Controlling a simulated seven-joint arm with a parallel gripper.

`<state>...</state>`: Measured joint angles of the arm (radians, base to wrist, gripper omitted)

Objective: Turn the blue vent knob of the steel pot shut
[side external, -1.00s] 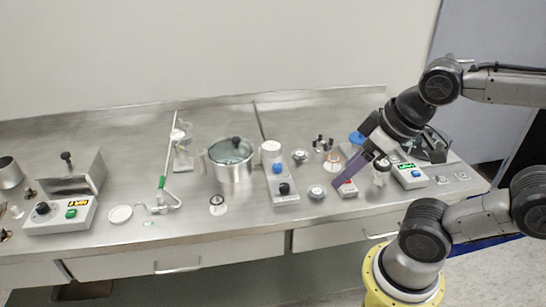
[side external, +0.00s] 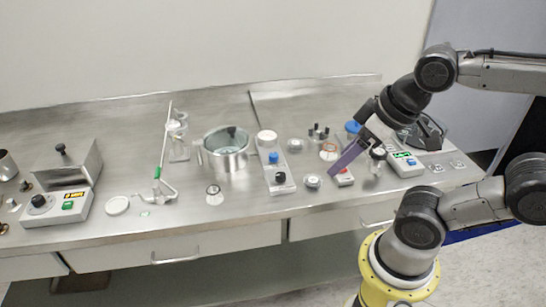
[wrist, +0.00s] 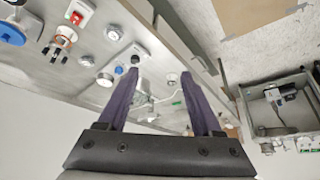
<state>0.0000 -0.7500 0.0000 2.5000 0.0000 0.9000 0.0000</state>
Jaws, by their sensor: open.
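The steel pot (side external: 227,163) stands at the middle of the bench in the side view; its top looks greenish. Just right of it is a grey block with a white round top, a blue knob (side external: 273,158) and a black knob (side external: 281,178). The blue knob also shows in the wrist view (wrist: 119,70), beside my left finger in the picture. Its turn angle is too small to tell. My gripper (side external: 333,173), with purple fingers, is open and empty, well right of the knob, near a red-switch box. In the wrist view, its fingers (wrist: 160,73) are apart.
The red-switch box (side external: 344,178) and a round gauge (side external: 312,182) are near my fingertips. A green-display device (side external: 407,164) stands right, a stand with a green-marked rod (side external: 160,175) left. Bare bench (side external: 240,201) lies along the front edge.

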